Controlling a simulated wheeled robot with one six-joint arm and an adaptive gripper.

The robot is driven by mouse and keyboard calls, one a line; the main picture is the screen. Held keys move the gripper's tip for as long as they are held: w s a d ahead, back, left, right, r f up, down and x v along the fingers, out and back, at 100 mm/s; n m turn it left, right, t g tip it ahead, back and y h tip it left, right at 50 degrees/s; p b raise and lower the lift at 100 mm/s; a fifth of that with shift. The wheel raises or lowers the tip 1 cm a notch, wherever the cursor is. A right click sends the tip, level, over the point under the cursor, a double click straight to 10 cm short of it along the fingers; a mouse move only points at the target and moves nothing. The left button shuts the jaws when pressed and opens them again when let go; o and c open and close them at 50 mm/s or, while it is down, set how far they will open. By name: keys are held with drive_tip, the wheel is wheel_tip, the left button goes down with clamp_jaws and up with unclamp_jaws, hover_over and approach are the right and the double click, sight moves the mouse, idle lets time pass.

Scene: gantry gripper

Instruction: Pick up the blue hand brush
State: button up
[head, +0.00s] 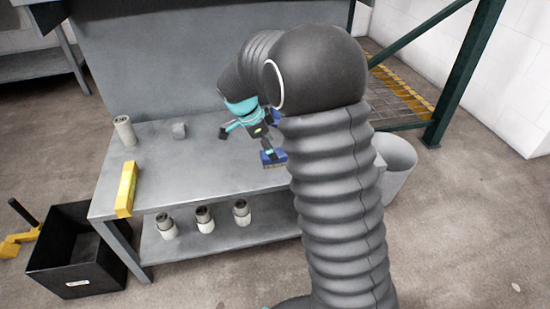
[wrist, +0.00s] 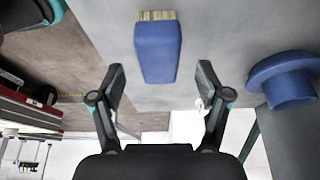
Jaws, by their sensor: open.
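The blue hand brush (wrist: 157,52) has pale bristles at its far end in the wrist view and lies on the grey workbench top. Part of it shows in the head view (head: 273,158), just beside a fingertip. My gripper (wrist: 161,78) is open and empty, with one finger on each side of the brush's near end in the picture. It also shows in the head view (head: 246,141) over the bench. Whether the brush lies at fingertip depth or below it I cannot tell.
A blue round flanged object (wrist: 290,85) is right of the brush. On the workbench (head: 200,165) are a yellow bar (head: 126,190), a pale cylinder (head: 124,130) and a small grey piece (head: 179,130). Several canisters stand on the lower shelf. A black bin (head: 75,265) is at left.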

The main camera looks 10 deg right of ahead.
drive_tip(key=x, duration=0.4)
drive_tip(key=shift+c, duration=0.2)
drive_tip(key=c, duration=1.2)
wheel_tip(320, 180, up, 10)
drive_tip(key=shift+p, duration=0.3)
